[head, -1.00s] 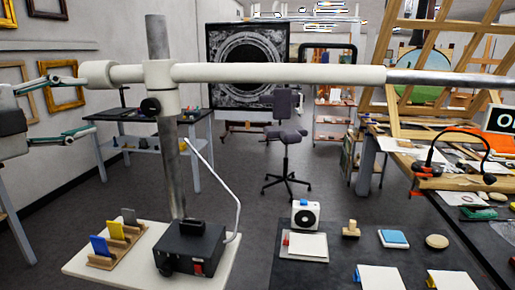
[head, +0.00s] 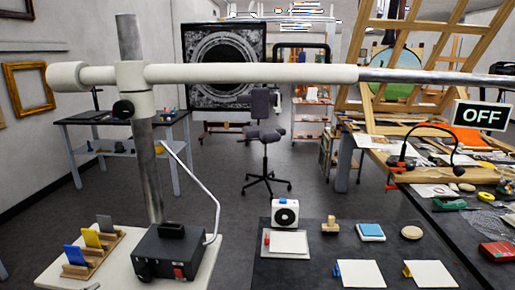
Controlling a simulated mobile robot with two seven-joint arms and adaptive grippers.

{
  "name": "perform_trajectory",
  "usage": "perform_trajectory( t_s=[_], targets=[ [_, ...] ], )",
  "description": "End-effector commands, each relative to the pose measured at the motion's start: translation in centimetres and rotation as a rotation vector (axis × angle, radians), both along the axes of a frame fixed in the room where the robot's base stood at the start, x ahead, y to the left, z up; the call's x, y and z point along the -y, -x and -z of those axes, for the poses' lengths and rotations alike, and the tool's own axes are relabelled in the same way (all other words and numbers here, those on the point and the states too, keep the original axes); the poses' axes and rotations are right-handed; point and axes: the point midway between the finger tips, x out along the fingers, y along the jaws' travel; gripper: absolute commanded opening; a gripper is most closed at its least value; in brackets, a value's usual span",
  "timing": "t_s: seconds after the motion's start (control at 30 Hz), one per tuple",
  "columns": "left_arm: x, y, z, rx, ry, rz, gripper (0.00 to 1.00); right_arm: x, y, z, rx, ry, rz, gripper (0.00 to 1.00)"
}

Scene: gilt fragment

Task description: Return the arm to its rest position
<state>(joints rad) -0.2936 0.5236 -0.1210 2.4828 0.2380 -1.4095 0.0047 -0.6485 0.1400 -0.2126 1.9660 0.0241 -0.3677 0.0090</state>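A stand carries a long horizontal arm (head: 255,73), white on its main length, with a thinner grey metal rod (head: 425,76) running on to the right edge. The arm passes through a white clamp (head: 132,88) with a black knob (head: 123,109) on an upright metal post (head: 148,170). A dark part (head: 503,69) shows near the rod's right end, cut off by the frame. The post stands by a black box (head: 172,252) with a red switch, on a pale base (head: 60,268). Neither of my grippers is in view.
A dark table (head: 300,268) holds a small white device (head: 285,213), a stamp, pads and cards. A rack (head: 93,250) with coloured cards is beside the box. Open floor lies behind, with a chair (head: 264,135).

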Motion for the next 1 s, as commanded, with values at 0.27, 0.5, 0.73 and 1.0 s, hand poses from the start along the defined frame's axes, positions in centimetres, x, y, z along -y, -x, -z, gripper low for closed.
perform_trajectory(
  t_s=[0.27, 0.5, 0.73, 1.0],
  targets=[
    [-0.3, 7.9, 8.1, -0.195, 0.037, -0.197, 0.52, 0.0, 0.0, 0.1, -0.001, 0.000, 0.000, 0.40],
    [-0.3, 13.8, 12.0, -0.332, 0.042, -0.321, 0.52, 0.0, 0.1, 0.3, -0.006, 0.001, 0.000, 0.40],
    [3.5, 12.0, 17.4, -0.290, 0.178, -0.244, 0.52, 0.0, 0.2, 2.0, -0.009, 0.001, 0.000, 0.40],
    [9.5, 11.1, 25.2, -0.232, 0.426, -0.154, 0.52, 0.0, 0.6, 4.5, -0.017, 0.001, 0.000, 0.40]
  ],
)
